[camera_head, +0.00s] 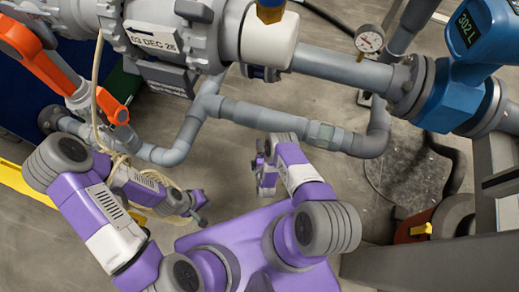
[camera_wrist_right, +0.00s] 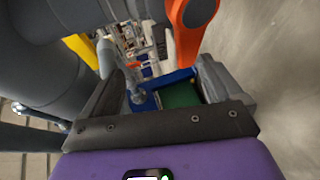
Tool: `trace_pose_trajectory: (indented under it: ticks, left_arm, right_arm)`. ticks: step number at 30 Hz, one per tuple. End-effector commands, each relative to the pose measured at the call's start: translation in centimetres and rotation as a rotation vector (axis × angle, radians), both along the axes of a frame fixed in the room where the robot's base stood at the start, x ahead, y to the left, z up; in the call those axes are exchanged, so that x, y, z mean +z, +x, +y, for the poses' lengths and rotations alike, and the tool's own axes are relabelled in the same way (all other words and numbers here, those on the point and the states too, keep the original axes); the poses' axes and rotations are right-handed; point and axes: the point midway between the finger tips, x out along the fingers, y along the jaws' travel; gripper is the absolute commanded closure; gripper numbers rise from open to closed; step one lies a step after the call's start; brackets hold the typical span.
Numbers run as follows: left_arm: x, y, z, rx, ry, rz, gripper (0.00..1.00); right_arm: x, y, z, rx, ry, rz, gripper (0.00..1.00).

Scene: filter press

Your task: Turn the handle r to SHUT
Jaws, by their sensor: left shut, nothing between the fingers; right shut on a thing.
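Orange levers show at the left of the head view: a long one (camera_head: 30,45) and a shorter lever end (camera_head: 112,106) beside a thin hose. I cannot tell which is handle r. An orange handle (camera_wrist_right: 188,30) with a round grey end hangs close in the right wrist view, beside the right finger. My left gripper (camera_head: 197,206) is shut and empty, below the grey pipe in the picture. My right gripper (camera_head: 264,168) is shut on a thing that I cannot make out. It also shows in the right wrist view (camera_wrist_right: 160,85). Its fingertips are partly hidden.
Grey pipes (camera_head: 252,115) cross in front of both arms. A large grey valve body (camera_head: 200,40) carries a dated label. A pressure gauge (camera_head: 369,40) and a blue meter (camera_head: 448,98) stand at right. A yellow rail (camera_head: 20,185) lies at left. Some bare floor shows around the pipes.

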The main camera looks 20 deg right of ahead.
Motion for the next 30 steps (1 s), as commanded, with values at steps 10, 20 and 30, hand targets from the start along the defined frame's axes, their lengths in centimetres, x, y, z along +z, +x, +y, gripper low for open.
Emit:
trace_pose_trajectory:
  ticks: [10, 20, 30]
  left_arm:
    - [0.9, 0.0, 0.0, 0.0, 0.0, 0.0, 1.0]
    - [1.5, 0.0, 0.0, 0.0, 0.0, 0.0, 1.0]
    - [0.8, 0.0, 0.0, 0.0, 0.0, 0.0, 1.0]
  right_arm:
    - [0.3, -2.2, 0.4, -0.005, -0.005, -0.011, 0.44]
    - [0.1, -4.6, 1.1, -0.004, -0.003, -0.005, 0.44]
    - [-0.2, -6.9, 1.8, -0.006, -0.003, -0.004, 0.44]
